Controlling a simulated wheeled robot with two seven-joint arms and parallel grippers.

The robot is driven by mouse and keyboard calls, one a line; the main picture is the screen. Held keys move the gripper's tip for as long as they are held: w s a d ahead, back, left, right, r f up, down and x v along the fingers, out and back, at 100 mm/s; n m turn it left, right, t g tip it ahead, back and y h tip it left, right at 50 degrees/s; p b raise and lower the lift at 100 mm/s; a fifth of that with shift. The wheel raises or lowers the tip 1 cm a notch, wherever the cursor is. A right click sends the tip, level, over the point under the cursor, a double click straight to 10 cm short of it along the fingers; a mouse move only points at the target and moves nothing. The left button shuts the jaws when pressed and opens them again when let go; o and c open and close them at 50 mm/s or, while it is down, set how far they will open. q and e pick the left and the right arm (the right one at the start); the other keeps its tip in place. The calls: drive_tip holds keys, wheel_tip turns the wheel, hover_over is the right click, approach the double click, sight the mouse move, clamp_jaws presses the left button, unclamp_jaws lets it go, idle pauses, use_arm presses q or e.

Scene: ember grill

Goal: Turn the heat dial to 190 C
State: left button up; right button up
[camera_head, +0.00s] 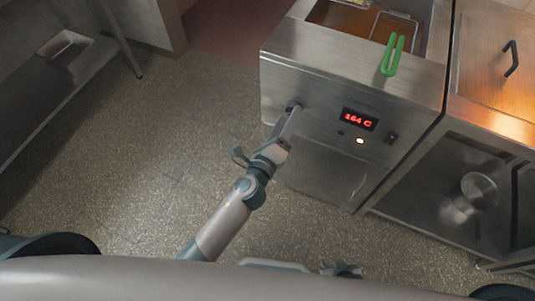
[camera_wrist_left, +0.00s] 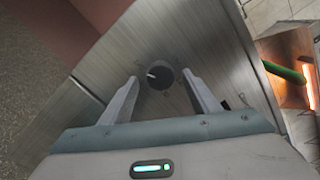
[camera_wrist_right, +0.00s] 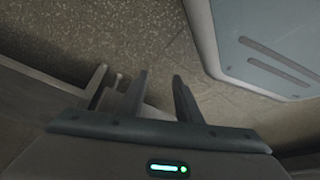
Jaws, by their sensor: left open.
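The heat dial (camera_wrist_left: 158,76) is a round black knob with a white pointer mark, on the steel front of the fryer (camera_head: 317,75). In the left wrist view the pointer is toward the left. In the head view my left gripper (camera_head: 291,112) is at the dial and partly covers it. My left gripper's fingers (camera_wrist_left: 163,98) are open, one on each side of the dial; I cannot tell whether they touch it. The red display (camera_head: 359,119) reads 164 C. My right gripper (camera_wrist_right: 160,85) is open and empty, low near my body.
A green basket handle (camera_head: 392,56) sticks out over the fryer's top edge. The floor (camera_head: 180,130) left of the fryer is clear.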

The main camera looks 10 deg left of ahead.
use_arm(q)
drive_tip(key=b+v, duration=0.3)
drive_tip(key=v, duration=1.2)
drive_tip(key=shift+s, duration=0.35)
use_arm(e)
drive_tip(key=shift+s+d+r+g, duration=0.2)
drive_tip(key=shift+s+d+g, duration=0.6)
drive_tip(key=shift+s+g, duration=0.15)
use_arm(q)
drive_tip(key=shift+a, duration=0.1)
use_arm(e)
drive_tip(key=shift+w, duration=0.1)
